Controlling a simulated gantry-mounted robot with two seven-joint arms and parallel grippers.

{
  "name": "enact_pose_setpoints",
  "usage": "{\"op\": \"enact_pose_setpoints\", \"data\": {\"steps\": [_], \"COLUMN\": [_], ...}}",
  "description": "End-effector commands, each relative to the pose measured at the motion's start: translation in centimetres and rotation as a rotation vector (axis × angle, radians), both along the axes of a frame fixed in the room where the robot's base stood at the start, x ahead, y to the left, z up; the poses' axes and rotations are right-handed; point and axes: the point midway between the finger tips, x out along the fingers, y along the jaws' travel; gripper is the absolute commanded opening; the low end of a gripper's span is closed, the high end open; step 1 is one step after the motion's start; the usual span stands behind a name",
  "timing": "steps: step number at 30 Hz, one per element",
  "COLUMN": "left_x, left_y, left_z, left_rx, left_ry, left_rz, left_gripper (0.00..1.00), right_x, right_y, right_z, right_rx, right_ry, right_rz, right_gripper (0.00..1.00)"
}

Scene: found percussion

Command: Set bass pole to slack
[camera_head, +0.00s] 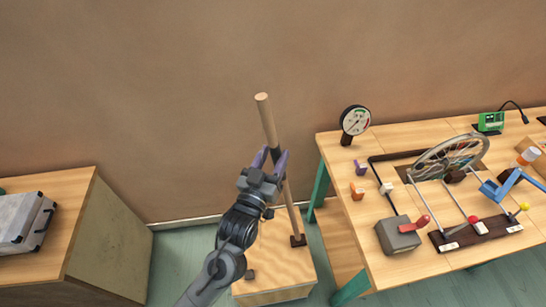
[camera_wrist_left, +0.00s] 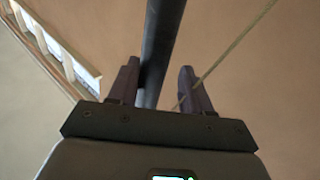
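The bass pole (camera_head: 267,117) is a wooden stick with a dark sleeve part way up. It leans, its top to the left and its foot on a wooden box (camera_head: 275,258). My left gripper (camera_head: 270,155) is at the dark sleeve. In the left wrist view the dark part of the pole (camera_wrist_left: 160,45) runs between the two purple fingers (camera_wrist_left: 158,85), nearer the left one, with a gap to the right one. The gripper looks open around it. A thin cord (camera_wrist_left: 238,40) slants past the right finger. My right gripper is out of view.
A bench (camera_head: 350,205) on the right carries a round gauge (camera_head: 355,121), a spoked wheel (camera_head: 450,157), a grey box with a red lever (camera_head: 399,235) and a green device (camera_head: 490,122). A cabinet (camera_head: 105,240) with a grey case stands left. The wall is behind the pole.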

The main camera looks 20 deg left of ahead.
Motion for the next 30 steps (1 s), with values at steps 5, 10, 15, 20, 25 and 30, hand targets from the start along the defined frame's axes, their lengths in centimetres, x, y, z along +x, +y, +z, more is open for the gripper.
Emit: {"op": "enact_pose_setpoints", "data": {"steps": [5, 10, 15, 20, 25, 30], "left_x": [0.0, -1.0, -3.5, -6.2, -8.6, -10.1], "left_y": [0.0, -0.1, -0.1, -0.1, -0.1, 0.0], "left_z": [0.0, -0.2, -0.6, -1.0, -1.5, -1.7], "left_rx": [0.000, 0.000, -0.001, -0.001, 0.000, 0.001], "left_ry": [0.000, 0.001, 0.003, 0.003, 0.003, 0.002], "left_rz": [-0.001, -0.002, -0.003, -0.002, -0.001, 0.000], "left_gripper": [0.48, 0.48, 0.48, 0.48, 0.48, 0.48], "right_x": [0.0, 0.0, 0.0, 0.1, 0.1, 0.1], "right_y": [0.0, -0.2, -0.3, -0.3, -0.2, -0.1], "right_z": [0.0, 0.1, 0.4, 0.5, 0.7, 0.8], "right_rx": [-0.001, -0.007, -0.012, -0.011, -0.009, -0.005], "right_ry": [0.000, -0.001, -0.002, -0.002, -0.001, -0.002], "right_rz": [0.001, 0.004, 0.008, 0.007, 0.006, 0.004], "right_gripper": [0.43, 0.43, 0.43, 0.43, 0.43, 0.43]}}
